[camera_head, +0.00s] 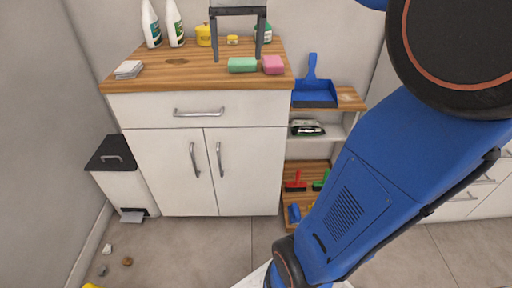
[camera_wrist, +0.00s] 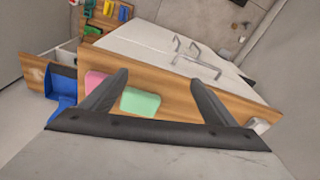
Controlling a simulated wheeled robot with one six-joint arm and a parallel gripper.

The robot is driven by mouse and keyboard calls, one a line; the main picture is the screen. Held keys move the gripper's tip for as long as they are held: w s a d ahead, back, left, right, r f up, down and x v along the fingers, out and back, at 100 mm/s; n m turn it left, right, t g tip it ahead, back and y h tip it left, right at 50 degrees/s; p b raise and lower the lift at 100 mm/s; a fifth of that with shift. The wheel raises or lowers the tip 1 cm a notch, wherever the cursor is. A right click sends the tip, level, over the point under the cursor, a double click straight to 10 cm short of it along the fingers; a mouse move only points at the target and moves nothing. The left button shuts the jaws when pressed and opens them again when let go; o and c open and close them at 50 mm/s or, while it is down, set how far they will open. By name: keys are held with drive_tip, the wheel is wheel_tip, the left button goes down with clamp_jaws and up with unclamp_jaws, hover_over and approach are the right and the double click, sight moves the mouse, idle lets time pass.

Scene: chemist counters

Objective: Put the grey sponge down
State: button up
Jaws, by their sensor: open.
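A light grey, flat block (camera_head: 128,69), which looks like the grey sponge, lies at the left front of the wooden counter top (camera_head: 150,80). In the wrist view it shows at the right end of the counter (camera_wrist: 258,125), beyond my right finger. My gripper (camera_head: 238,56) is above the right half of the counter, fingers pointing down, well to the right of the grey block. In the wrist view my gripper (camera_wrist: 160,78) is open with nothing held between its fingers.
A green sponge (camera_head: 243,65) and a pink sponge (camera_head: 273,64) lie near the counter's front right edge, close to my gripper. White bottles (camera_head: 151,25) and a yellow container (camera_head: 204,35) stand at the back. A blue dustpan (camera_head: 313,88) is on the right shelf. The counter's middle is clear.

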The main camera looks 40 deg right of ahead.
drive_tip(key=s+a+f+n+t, duration=0.1)
drive_tip(key=s+a+f, duration=0.3)
drive_tip(key=s+f, duration=0.6)
drive_tip(key=s+a+f+n+t, duration=0.2)
drive_tip(key=s+a+f+n, duration=0.1)
drive_tip(key=s+f, duration=0.7)
drive_tip(key=shift+s+a+f, duration=0.15)
drive_tip(key=shift+a+f, duration=0.4)
drive_tip(key=shift+a, duration=0.05)
drive_tip(key=shift+c, duration=1.2)
wheel_tip(320, 180, up, 31)
drive_tip(key=n+g, duration=0.5)
drive_tip(key=n, duration=0.7)
hover_over(242, 60)
wheel_tip(242, 60, down, 17)
drive_tip(key=shift+f, duration=0.15)
